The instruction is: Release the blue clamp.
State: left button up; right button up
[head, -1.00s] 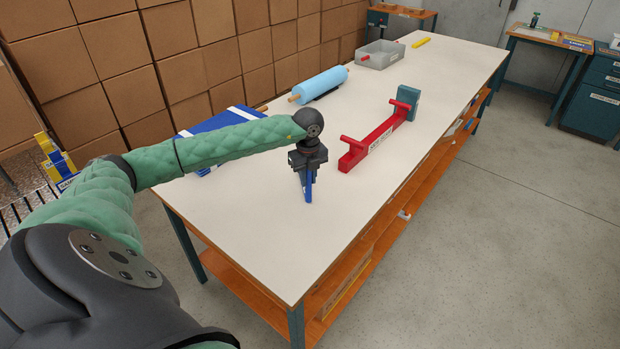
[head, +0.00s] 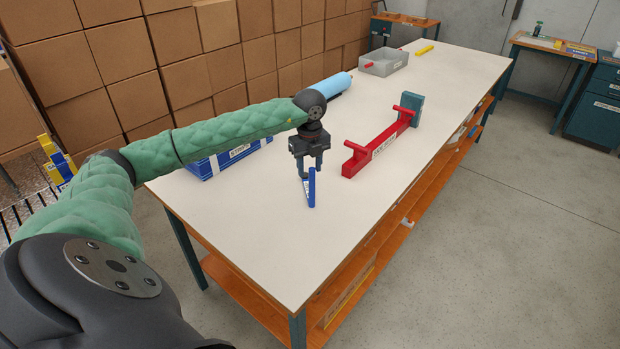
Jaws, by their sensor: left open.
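The blue clamp (head: 311,188) is on the white table top (head: 270,240), upright or nearly so, directly below my left gripper (head: 311,172). My left gripper points down with its fingers apart, and the clamp's top is at or just under the fingertips. I cannot tell whether a finger still touches it. My right gripper is out of view.
A red fixture (head: 378,150) with a teal end block (head: 412,108) stands right of the gripper. A blue case (head: 228,158) lies behind my left arm. A blue roll (head: 338,84) and a grey bin (head: 383,62) are farther back. The table's front is clear.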

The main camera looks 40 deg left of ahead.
pick_arm(q)
jog(key=shift+r, duration=0.85)
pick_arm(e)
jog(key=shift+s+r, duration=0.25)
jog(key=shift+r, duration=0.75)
